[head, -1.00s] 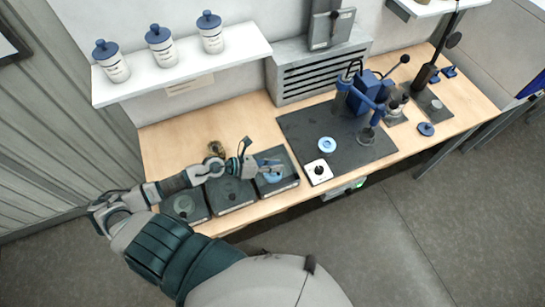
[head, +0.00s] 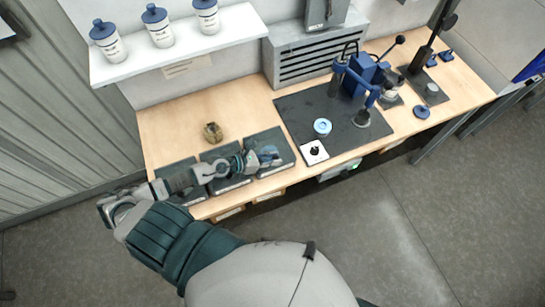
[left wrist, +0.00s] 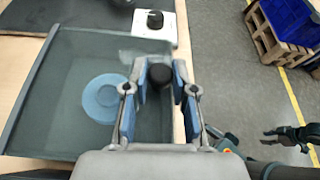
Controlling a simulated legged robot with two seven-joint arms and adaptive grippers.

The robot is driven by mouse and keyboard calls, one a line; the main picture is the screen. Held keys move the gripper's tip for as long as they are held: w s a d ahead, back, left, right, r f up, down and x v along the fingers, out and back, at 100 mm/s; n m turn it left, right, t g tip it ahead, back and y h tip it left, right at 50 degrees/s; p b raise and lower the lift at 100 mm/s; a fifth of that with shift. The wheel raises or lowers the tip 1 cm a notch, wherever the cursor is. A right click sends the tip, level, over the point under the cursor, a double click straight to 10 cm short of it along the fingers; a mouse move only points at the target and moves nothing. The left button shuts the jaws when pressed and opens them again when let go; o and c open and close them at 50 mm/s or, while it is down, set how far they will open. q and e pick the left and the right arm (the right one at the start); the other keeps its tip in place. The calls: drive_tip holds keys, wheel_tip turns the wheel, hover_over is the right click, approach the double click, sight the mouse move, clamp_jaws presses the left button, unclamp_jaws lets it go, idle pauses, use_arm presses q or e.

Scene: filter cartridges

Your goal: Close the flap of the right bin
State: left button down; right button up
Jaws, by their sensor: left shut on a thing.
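The right bin (head: 283,147) is a dark grey tray at the right end of a row of bins along the bench's front. In the left wrist view its grey see-through flap (left wrist: 65,75) lies over or nearly over the bin, and a pale blue ring (left wrist: 104,98) shows through it. I cannot tell whether the flap is fully down. My left gripper (head: 269,155) is over this bin, its blue-padded fingers shut on a black knob (left wrist: 160,75) at the flap's edge. My right gripper (left wrist: 272,137) hangs apart over the floor, open and empty.
The middle bin (head: 216,155) stands just left, with a brass part (head: 212,132) behind. A white plate with a black knob (head: 314,152) and a blue-white ring (head: 322,127) are close on the right. A blue press (head: 362,78) stands on the dark mat.

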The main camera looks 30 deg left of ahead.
use_arm(q)
drive_tip(key=shift+s+f, duration=0.3)
drive_tip(key=shift+f, duration=0.25)
use_arm(e)
drive_tip(key=shift+d, duration=0.25)
use_arm(q)
drive_tip(key=c, duration=0.9)
unclamp_jaws()
drive_tip(key=shift+c, duration=0.2)
drive_tip(key=shift+w+r, duration=0.1)
drive_tip(key=shift+r, duration=0.05)
use_arm(e)
drive_tip(key=shift+d, duration=0.25)
drive_tip(key=shift+w, duration=0.1)
use_arm(q)
drive_tip(key=shift+w, duration=0.1)
drive_tip(key=shift+a+r, duration=0.1)
drive_tip(key=shift+a, duration=0.05)
drive_tip(key=v, duration=1.1)
drive_tip(key=shift+s+r, duration=0.15)
drive_tip(key=shift+s, duration=0.1)
drive_tip(key=shift+a, duration=0.15)
use_arm(e)
drive_tip(key=shift+a, duration=0.15)
